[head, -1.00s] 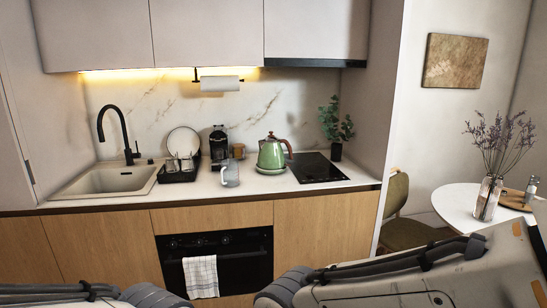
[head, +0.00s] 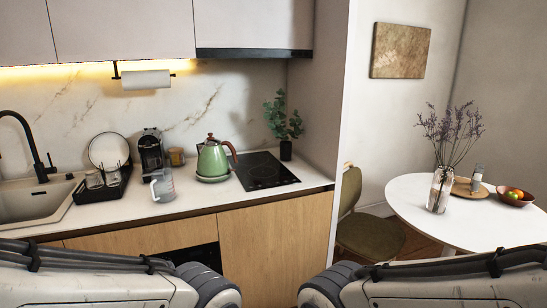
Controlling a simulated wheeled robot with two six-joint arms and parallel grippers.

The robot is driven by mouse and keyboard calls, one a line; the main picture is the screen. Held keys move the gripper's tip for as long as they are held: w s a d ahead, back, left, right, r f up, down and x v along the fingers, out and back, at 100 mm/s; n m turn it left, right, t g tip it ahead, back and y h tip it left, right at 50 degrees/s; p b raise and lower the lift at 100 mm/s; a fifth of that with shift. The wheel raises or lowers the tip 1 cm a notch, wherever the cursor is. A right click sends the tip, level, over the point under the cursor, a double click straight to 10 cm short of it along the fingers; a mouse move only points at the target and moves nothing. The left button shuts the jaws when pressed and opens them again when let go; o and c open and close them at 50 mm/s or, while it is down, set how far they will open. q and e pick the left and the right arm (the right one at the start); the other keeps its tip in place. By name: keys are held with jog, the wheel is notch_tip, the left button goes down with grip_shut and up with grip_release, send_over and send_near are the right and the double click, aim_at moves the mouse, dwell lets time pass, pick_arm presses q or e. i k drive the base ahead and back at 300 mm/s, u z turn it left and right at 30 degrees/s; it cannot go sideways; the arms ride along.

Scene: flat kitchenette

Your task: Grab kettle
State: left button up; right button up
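The green kettle (head: 213,160) has a brown lid and a brown handle on its right side. It stands upright on a round green base (head: 212,179) on the countertop, just left of the black cooktop. My two arms show at the bottom of the head view, one from the left and one from the right, both well short of the kettle. Neither gripper's fingers can be seen.
A black coffee machine (head: 152,152) and a dish rack (head: 103,187) are further left. The cooktop (head: 265,171) is bare. A chair (head: 365,230) and white table (head: 408,190) are at right.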

aim_at(213, 162)
jog(key=z, duration=0.35)
jog(key=i, duration=2.2)
jog(key=u, duration=0.65)
